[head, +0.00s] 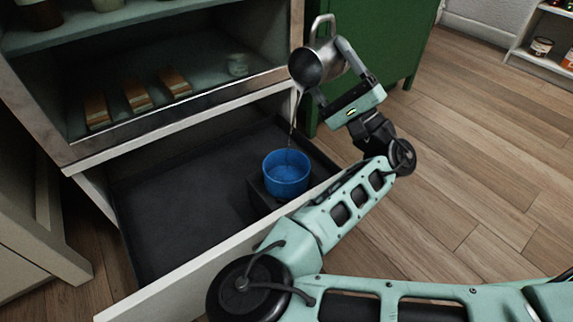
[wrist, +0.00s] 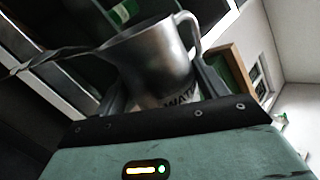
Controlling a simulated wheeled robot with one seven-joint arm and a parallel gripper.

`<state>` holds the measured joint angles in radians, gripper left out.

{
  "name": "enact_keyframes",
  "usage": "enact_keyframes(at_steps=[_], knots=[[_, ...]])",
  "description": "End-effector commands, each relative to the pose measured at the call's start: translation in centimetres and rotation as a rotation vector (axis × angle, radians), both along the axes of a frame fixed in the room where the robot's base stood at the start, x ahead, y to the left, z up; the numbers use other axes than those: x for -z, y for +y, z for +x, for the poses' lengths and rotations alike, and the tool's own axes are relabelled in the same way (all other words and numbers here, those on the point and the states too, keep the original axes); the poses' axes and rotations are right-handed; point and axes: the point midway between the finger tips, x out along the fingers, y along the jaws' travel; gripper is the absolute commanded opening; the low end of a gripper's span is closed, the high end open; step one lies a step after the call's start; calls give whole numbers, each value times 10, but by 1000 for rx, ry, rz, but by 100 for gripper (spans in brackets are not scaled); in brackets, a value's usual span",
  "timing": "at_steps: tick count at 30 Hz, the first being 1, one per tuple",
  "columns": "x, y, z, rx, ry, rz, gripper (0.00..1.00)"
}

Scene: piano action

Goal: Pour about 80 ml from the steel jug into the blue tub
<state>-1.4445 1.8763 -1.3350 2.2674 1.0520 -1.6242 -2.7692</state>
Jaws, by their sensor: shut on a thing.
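The steel jug (head: 310,66) is tilted with its mouth toward the lower left in the head view, its handle at the top. A thin stream runs from its lip down to the blue tub (head: 287,176). The tub stands upright on a dark block in the open drawer, below the jug. My gripper (head: 328,78) is shut on the jug's body and holds it above the tub. In the wrist view the jug (wrist: 155,60) sits between the fingers, with part of a printed label showing and a stream leaving its lip at left. The level inside the tub is hard to tell.
The open drawer (head: 180,205) has a dark floor with free room left of the tub. A green cabinet (head: 385,30) stands behind the jug. Wood floor is clear at right.

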Motion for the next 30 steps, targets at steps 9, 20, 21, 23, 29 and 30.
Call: enact_keyframes(at_steps=[9,20,21,23,29,30], knots=[[5,-13,14,1,171,157,40],[24,-5,5,-3,426,370,40],[27,-4,4,-3,452,391,40],[30,-4,4,-2,477,411,40],[35,-4,3,-2,494,423,40],[35,-4,3,-2,493,423,40]])
